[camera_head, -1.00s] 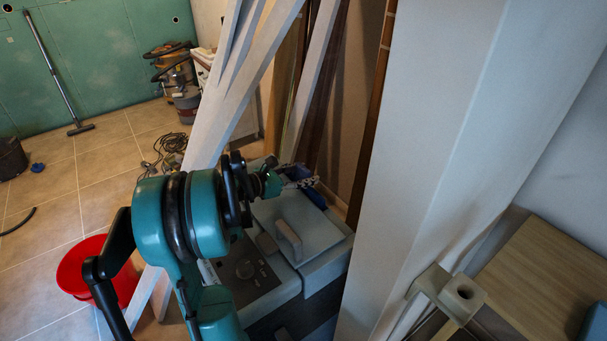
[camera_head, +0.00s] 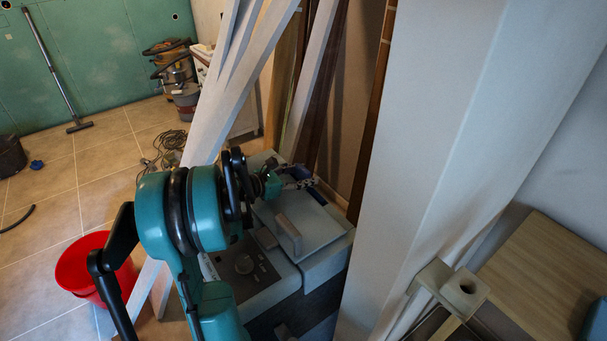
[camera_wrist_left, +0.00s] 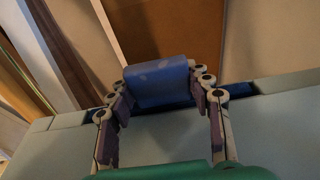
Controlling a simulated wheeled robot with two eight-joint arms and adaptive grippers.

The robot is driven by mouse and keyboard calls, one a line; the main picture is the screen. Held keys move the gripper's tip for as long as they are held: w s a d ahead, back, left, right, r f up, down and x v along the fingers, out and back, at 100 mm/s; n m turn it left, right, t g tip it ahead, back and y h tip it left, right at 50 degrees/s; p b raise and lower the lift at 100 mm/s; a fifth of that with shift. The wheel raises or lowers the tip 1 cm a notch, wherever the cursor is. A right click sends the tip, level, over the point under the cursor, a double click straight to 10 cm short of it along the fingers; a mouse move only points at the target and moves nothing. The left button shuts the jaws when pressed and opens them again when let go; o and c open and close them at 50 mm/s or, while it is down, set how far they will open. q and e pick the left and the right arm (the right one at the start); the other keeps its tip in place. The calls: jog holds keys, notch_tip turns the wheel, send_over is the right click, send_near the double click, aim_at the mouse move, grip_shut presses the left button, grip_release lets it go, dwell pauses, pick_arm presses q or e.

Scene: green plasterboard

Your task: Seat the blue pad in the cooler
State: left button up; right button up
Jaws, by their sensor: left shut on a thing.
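My left gripper (camera_head: 298,178) is shut on the blue pad (camera_wrist_left: 158,84), which sits between its two fingers in the left wrist view. In the head view the pad is mostly hidden by the gripper, and a blue part (camera_head: 316,196) shows just beyond it. The cooler (camera_head: 318,230) is a pale grey-green box with an upright handle-like piece on top. The gripper is over its far edge, where a dark blue strip (camera_wrist_left: 240,91) shows beside the pad. I cannot tell whether the pad touches the cooler. My right gripper is out of view.
A grey panel with a knob (camera_head: 244,264) adjoins the cooler in front. Leaning white boards (camera_head: 240,90) stand close behind my left arm, and a wide pale post (camera_head: 440,130) stands right of the cooler. A red bucket (camera_head: 88,268) is on the floor at left.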

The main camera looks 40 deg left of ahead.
pick_arm(q)
jog(key=shift+r, duration=0.1)
jog(key=shift+r+p, duration=3.9)
jog(key=shift+r, duration=1.05)
jog(key=shift+f, duration=0.1)
